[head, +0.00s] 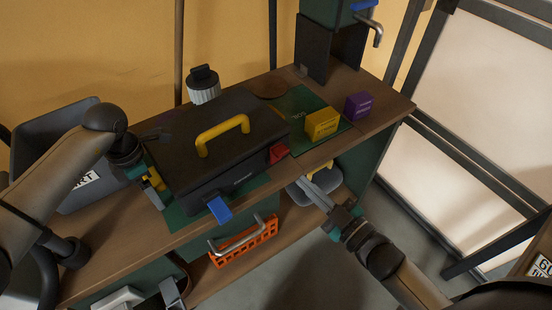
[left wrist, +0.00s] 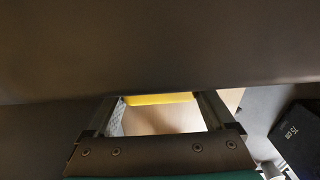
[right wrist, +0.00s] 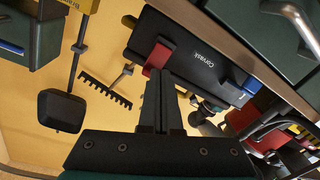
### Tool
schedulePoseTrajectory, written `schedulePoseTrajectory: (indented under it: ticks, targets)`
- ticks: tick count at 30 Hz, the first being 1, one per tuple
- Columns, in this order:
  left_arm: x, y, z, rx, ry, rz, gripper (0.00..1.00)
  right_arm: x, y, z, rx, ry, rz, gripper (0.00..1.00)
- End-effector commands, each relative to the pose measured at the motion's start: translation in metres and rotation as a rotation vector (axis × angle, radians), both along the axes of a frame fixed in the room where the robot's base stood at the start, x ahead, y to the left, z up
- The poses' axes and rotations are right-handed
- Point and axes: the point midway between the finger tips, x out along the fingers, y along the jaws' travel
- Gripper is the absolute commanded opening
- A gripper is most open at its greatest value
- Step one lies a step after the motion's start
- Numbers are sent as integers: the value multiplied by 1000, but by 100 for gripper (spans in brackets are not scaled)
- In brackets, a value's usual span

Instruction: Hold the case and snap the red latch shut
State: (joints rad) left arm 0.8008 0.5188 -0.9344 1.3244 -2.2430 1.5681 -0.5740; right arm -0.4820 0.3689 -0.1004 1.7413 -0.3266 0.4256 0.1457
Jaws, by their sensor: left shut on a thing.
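The black case (head: 215,150) with a yellow handle lies closed on a green mat on the bench. Its red latch (head: 279,153) sticks out at the right end of the front; it also shows in the right wrist view (right wrist: 158,57). A blue latch (head: 220,209) sticks out at the front left. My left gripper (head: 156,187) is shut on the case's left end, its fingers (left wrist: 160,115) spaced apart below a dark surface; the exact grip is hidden. My right gripper (head: 313,190) is shut and empty, in front of the bench, below and apart from the red latch.
A yellow box (head: 321,124) and a purple box (head: 358,106) stand right of the case. A ribbed jar (head: 204,88) stands behind it. An orange basket (head: 243,243) is on the shelf below the front edge. A grey bin (head: 75,150) is at left.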

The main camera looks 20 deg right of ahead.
Motion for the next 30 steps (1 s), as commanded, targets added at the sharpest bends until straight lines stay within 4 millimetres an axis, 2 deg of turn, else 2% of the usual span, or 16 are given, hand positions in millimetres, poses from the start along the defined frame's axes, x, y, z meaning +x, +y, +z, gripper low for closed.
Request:
schedulePoseTrajectory:
  ticks: [4, 13, 14, 16, 17, 25, 30]
  targets:
    - [1, 0, 1, 0, -2, 1, 0, -12, -5, 0, -1, 1, 0, 0]
    - [1, 0, 1, 0, -2, 1, 0, -14, -6, 0, -1, 0, 1, 0]
    - [1, 0, 1, 0, -2, 1, 89, -14, -6, 0, -1, 0, 0, 0]
    - [1, 0, 1, 0, -2, 1, 97, -14, -6, 0, -1, 0, 0, 0]
    - [1, 0, 1, 0, -2, 1, 100, -14, -6, 0, 0, 0, 1, 0]
    - [0, 0, 2, 0, -1, 0, 100, -14, -6, 0, 0, 0, 0, 0]
    - [1, 1, 11, 1, -2, 0, 100, -14, -6, 0, 0, 0, 0, 0]
